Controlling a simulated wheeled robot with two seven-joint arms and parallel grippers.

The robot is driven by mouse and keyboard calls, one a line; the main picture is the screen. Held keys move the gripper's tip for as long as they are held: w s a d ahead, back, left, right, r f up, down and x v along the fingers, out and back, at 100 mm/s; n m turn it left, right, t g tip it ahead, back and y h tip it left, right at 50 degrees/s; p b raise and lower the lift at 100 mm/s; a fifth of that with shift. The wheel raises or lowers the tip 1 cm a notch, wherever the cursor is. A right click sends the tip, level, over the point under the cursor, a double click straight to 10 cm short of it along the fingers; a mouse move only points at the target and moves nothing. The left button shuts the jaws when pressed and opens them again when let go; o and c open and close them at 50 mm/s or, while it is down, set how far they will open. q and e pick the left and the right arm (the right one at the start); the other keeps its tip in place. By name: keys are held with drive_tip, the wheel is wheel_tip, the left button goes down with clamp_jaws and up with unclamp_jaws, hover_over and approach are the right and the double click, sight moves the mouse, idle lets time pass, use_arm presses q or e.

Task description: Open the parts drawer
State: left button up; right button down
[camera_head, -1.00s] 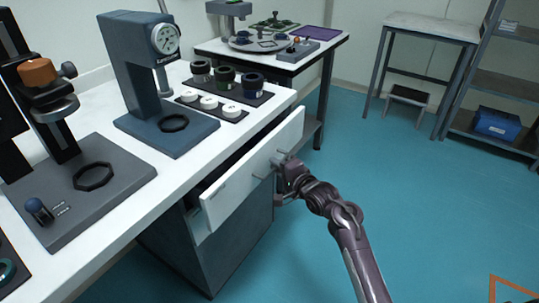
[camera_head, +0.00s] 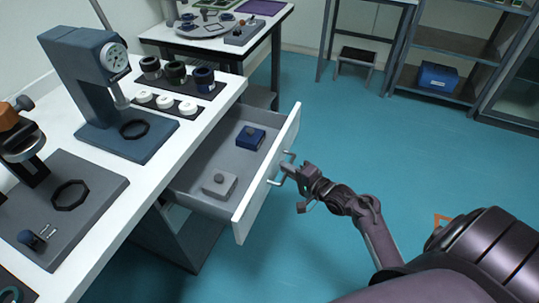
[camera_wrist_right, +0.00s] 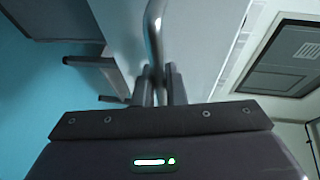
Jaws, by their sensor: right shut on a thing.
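The parts drawer (camera_head: 263,180) stands well out from under the white bench. Its inside shows a blue block with a knob (camera_head: 250,138) toward the back and a grey block with a knob (camera_head: 219,184) toward the front left. The drawer's bar handle (camera_head: 275,182) is on the white front panel. My right gripper (camera_head: 287,172) is shut on the handle. In the right wrist view the metal handle (camera_wrist_right: 154,35) runs down between the two fingers (camera_wrist_right: 159,85). My left gripper is not in view.
The white bench (camera_head: 172,172) carries a dial gauge stand (camera_head: 90,85), a microscope-like stand (camera_head: 65,190), and black and white round parts. Another table (camera_head: 262,30) stands behind. A blue box (camera_head: 438,77) sits on a shelf.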

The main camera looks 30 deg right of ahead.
drive_tip(key=s+d+p, duration=0.3)
drive_tip(key=s+d, duration=0.2)
drive_tip(key=s, duration=0.2)
drive_tip(key=shift+d, duration=0.25)
drive_tip(key=shift+s, duration=0.1)
drive_tip(key=c, duration=1.5)
unclamp_jaws()
drive_tip(key=v, duration=0.7)
drive_tip(key=shift+s, duration=0.35)
drive_tip(key=shift+d, duration=0.1)
